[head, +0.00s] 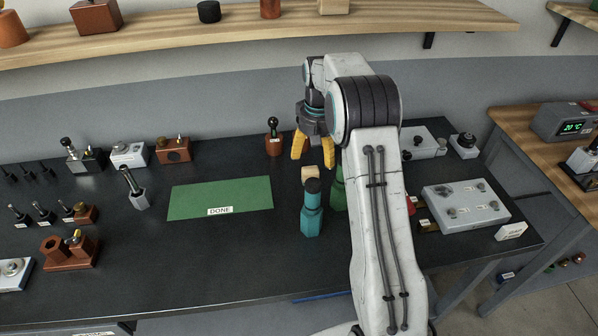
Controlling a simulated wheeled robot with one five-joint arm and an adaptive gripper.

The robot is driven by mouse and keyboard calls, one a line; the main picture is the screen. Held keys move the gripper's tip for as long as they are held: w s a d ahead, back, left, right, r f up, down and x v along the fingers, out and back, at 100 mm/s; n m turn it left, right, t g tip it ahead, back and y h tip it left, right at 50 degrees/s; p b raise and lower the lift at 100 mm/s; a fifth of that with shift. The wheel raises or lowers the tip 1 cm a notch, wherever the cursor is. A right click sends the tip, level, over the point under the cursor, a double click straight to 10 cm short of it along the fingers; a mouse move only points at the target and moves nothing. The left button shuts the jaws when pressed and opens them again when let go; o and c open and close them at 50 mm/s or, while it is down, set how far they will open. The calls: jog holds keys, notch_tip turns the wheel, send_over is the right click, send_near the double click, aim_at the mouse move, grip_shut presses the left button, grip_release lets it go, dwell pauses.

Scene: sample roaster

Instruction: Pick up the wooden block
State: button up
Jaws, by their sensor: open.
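The wooden block (309,172) is a small pale tan piece on the black table. Its lower part is hidden behind the teal bottle-like object (312,210) with a dark cap. My gripper (314,152) has yellow fingers, points down and is open. It is just behind and above the block in the picture, with its fingers apart. I see nothing between the fingers, and I cannot tell the exact height gap to the block.
A green object (338,193) stands right of the block, partly hidden by my arm. A reddish-brown piece with a black knob (273,138) stands left of my gripper. A green mat labelled DONE (220,196) lies bare at the left. A grey plate (466,204) lies right.

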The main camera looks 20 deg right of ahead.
aim_at(311, 170)
jog(key=w+f, duration=0.2)
jog(key=f, duration=0.1)
jog(key=shift+w+d+f, duration=0.1)
jog(key=shift+w+f, duration=0.1)
jog(key=shift+w, duration=0.2)
jog(key=shift+w+f, duration=0.25)
jog(key=shift+f, duration=0.3)
jog(key=shift+w+f+p, duration=0.1)
jog(key=shift+f+p, duration=0.95)
jog(key=shift+f, duration=2.45)
jog(key=shift+c, duration=0.2)
jog(key=c, duration=1.4)
